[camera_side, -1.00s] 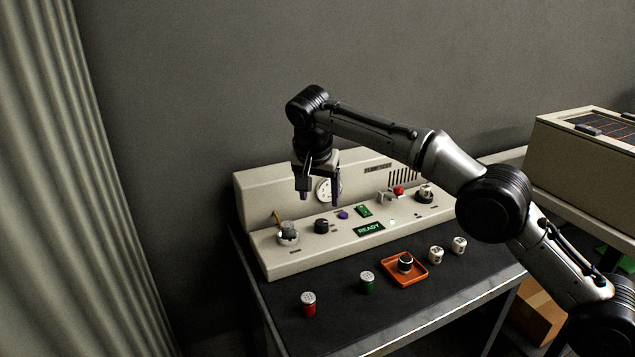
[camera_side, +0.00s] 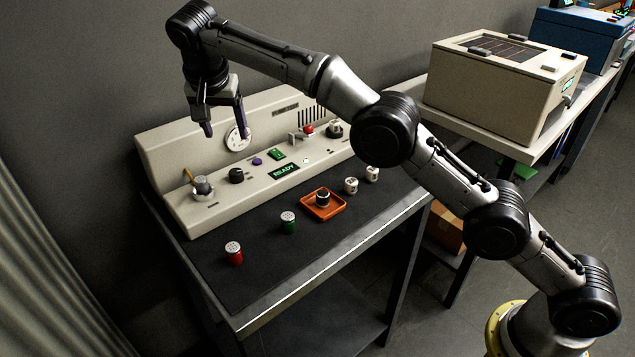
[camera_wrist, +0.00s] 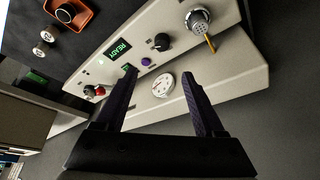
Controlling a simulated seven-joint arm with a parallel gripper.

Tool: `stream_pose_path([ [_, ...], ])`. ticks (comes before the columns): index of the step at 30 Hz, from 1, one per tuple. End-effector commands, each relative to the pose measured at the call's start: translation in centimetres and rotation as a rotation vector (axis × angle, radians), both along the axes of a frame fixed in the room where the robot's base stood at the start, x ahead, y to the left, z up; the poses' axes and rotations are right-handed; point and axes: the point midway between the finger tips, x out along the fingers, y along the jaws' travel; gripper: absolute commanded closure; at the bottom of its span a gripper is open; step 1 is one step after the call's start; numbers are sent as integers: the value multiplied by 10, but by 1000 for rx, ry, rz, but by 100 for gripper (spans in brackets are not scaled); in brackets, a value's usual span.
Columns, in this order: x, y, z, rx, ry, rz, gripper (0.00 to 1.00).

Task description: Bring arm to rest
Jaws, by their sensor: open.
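My gripper (camera_side: 222,127) is open and empty, with its fingers pointing down above the left part of the beige brewer console (camera_side: 160,152). In the wrist view my gripper's two fingers (camera_wrist: 160,75) are spread apart with nothing between them. The console shows a green READY display (camera_side: 284,171), a black knob (camera_side: 236,175), a purple button (camera_side: 257,161), a red button (camera_side: 308,130) and a white dial (camera_side: 237,138) partly behind a finger. A metal cup with a wooden handle (camera_side: 203,186) sits at the console's left end.
A red shaker (camera_side: 234,254), a green shaker (camera_side: 288,223), an orange tray (camera_side: 336,213) holding a dark round part, and two white cups (camera_side: 351,186) stand on the black table (camera_side: 262,267). A beige box (camera_side: 500,90) stands on the right-hand bench. The air around my gripper is clear.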

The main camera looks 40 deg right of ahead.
Motion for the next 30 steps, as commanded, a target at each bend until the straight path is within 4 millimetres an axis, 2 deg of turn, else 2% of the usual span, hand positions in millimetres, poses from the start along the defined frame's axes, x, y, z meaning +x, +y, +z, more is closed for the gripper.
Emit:
stream_pose_path([
  [5, -8, -37, 74, 44, -97, -49, 29],
  [6, -15, -50, 92, 52, -112, -65, 29],
  [9, -38, -81, 132, 69, -135, -96, 29],
  [15, -94, -133, 184, 87, -163, -99, 29],
  [19, -136, -161, 203, 89, -173, -70, 29],
  [23, -182, -184, 210, 86, -178, -24, 29],
  [26, -219, -198, 207, 81, -179, 20, 29],
  [30, -272, -213, 191, 67, -177, 93, 29],
])
